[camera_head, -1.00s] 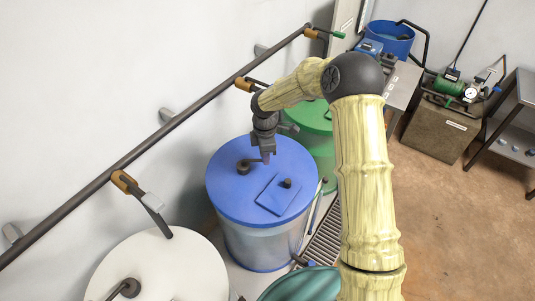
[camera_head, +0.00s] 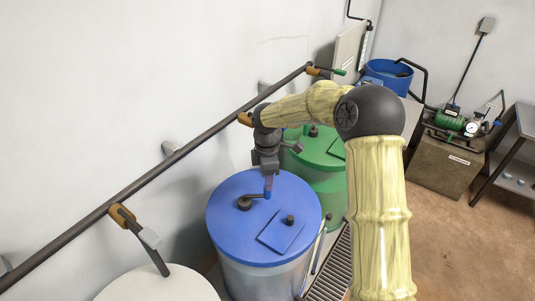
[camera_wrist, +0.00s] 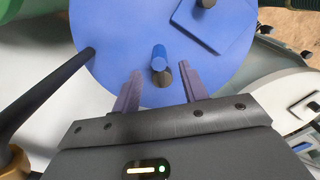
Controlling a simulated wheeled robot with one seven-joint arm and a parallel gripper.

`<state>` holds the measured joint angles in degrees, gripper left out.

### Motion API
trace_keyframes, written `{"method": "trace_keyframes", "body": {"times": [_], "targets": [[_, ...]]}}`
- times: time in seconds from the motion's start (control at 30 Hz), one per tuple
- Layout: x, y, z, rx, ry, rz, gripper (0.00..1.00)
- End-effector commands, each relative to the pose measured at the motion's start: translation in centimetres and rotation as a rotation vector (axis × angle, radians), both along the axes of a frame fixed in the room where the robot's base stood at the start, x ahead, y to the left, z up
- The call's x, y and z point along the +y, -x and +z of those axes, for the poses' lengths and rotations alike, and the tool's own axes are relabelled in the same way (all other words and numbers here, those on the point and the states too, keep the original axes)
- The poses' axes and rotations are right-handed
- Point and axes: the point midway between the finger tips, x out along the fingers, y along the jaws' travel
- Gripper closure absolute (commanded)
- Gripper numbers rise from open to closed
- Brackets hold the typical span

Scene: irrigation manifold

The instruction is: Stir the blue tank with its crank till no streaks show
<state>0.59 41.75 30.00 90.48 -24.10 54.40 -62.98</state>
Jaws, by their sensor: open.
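The blue tank (camera_head: 228,231) has a round blue lid and a pale, see-through wall; its liquid is hidden under the lid. The dark crank (camera_head: 246,203) sits on the lid, its short arm pointing right to an upright blue handle (camera_head: 267,195). My gripper (camera_head: 268,187) points down just over that handle, open and empty. In the wrist view, the handle (camera_wrist: 159,58) appears between the two spread fingers of my gripper (camera_wrist: 162,72), with a gap on either side. I cannot tell whether the fingertips reach down beside it.
A square hatch with a dark knob (camera_head: 290,219) lies on the lid right of the crank. A green tank (camera_head: 320,165) stands behind, a white tank (camera_head: 158,285) in front. A dark pipe (camera_head: 180,154) with valve levers runs along the wall. A floor grate (camera_head: 330,272) lies to the right.

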Motion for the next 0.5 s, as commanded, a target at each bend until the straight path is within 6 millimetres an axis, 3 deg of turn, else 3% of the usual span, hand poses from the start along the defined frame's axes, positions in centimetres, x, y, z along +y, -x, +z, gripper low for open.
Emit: {"method": "trace_keyframes", "body": {"times": [0.5], "targets": [[0.1,0.0,9.7,-0.003,-0.002,0.002,0.57]]}}
